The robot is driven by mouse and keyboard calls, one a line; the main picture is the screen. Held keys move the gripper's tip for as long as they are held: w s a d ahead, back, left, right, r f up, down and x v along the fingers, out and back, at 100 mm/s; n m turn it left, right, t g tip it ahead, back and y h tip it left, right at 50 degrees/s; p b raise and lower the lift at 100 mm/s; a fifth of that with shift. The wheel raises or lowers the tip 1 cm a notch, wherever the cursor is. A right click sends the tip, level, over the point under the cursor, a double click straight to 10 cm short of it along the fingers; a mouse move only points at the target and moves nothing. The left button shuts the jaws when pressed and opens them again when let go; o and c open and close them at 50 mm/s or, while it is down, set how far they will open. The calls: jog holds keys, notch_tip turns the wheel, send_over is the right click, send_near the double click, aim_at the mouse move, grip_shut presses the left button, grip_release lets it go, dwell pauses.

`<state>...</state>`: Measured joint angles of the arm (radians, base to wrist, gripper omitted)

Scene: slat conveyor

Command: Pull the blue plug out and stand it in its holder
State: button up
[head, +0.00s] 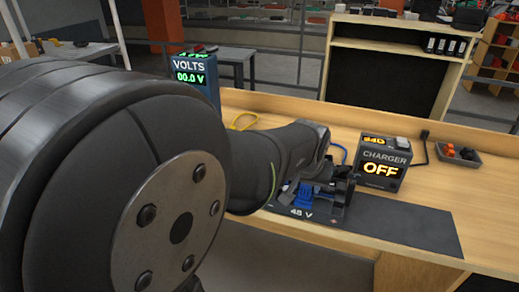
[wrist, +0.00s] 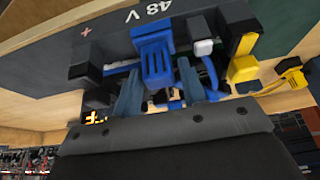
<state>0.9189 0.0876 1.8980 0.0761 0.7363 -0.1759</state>
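The blue plug (wrist: 155,58) shows in the wrist view at the block marked 48 V (wrist: 110,50), with its ribbed body toward the camera. My gripper (wrist: 157,88) has its two blue-grey fingers on either side of the plug, with what looks like a gap at each side. It looks open. In the head view my gripper (head: 318,184) is over the 48 V block (head: 303,211), and a bit of blue shows beneath it. How deep the plug sits is hidden. I cannot make out the holder for certain.
The charger box (head: 383,163) reading OFF stands right of the block. A VOLTS meter (head: 193,78) reading 00.0 stands at the back left. Yellow connectors (wrist: 243,68) and a blue cable (wrist: 212,75) lie close to the fingers. A small parts tray (head: 468,160) sits at the right.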

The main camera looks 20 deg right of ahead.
jog(key=shift+o, duration=1.1)
jog(key=v, duration=1.7)
jog(key=shift+r, duration=0.25)
jog(key=shift+a, duration=0.1)
jog(key=x, duration=1.7)
jog(key=shift+f, duration=0.2)
jog(key=shift+r, duration=0.15)
